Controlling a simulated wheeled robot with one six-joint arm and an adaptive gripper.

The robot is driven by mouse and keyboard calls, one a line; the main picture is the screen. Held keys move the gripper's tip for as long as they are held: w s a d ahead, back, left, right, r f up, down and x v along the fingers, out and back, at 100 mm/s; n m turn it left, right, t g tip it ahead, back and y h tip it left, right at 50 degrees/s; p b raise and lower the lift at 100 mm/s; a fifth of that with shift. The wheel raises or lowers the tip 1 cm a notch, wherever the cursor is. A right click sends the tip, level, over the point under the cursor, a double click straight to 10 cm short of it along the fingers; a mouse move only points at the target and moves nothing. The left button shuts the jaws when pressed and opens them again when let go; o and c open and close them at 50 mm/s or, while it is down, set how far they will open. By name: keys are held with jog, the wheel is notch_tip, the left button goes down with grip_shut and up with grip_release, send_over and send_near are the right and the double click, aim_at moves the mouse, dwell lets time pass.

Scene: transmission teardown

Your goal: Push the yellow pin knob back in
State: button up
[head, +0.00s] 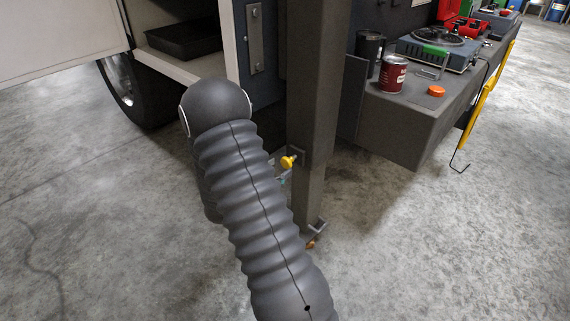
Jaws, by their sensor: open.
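How far the pin stands out cannot be judged.
A dark bench (408,128) on the right holds a red can (393,74), an orange cap (436,91) and a dark can (369,47). A yellow bar (484,100) stands at its edge. A wheel (122,88) and a shelf tray (182,40) are left.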

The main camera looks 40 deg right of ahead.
jog(key=s+a, duration=0.1)
jog(key=a, duration=0.6)
jog(key=shift+a, duration=0.35)
jog(key=shift+s, duration=0.1)
